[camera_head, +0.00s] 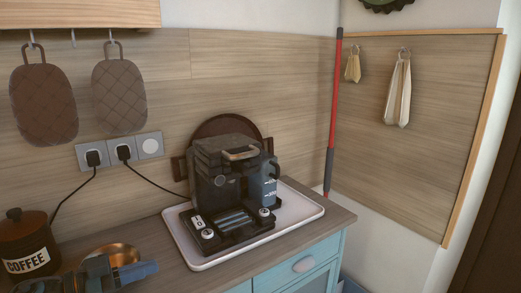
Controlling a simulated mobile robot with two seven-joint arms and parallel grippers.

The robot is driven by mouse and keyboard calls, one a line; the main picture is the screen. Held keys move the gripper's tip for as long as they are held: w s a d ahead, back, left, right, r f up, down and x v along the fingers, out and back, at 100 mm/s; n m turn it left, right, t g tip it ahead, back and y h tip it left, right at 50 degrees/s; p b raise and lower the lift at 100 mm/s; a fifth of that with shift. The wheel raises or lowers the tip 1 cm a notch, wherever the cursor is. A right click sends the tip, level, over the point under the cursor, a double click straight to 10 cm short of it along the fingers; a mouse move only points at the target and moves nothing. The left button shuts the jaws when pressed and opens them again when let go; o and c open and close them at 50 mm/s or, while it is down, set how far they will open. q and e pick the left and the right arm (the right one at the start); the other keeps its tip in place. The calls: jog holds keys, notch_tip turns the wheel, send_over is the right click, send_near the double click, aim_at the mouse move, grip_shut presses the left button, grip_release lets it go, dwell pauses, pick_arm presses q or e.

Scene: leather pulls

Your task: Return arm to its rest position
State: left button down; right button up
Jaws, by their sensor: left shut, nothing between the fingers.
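My left gripper (148,270) shows at the bottom left, low in front of the counter, with its arm coming in from the lower left edge. Its fingers are together and hold nothing that I can see. The rest of the left arm is cut off by the frame. My right arm and gripper are out of view.
A coffee machine (222,168) stands on a white tray (312,208) on the wooden counter. A dark COFFEE canister (28,240) and a copper-coloured bowl (122,253) are close to my left gripper. Two quilted mitts (119,95) hang above power sockets with cables. A red-handled pole (335,110) leans in the corner.

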pick_arm(q)
jog(key=s+d+f+n+y+p, duration=0.1)
jog(key=s+d+f+n+y, duration=0.1)
jog(key=s+f, duration=0.4)
jog(key=s+d+f+n+y, duration=0.3)
jog(key=s+d+f+y, duration=0.1)
jog(key=f, duration=0.4)
jog(key=s+d+f+n+t+y+p, duration=0.1)
jog(key=s+d+f+n+y, duration=0.1)
jog(key=s+f, duration=0.5)
jog(key=shift+s+d+f+y+p, duration=0.15)
jog(key=shift+s+d+y+p, duration=0.15)
jog(key=shift+s+d+y, duration=0.65)
jog(key=shift+w+a+y, duration=0.2)
jog(key=shift+a+y, duration=0.05)
jog(key=shift+a, duration=0.05)
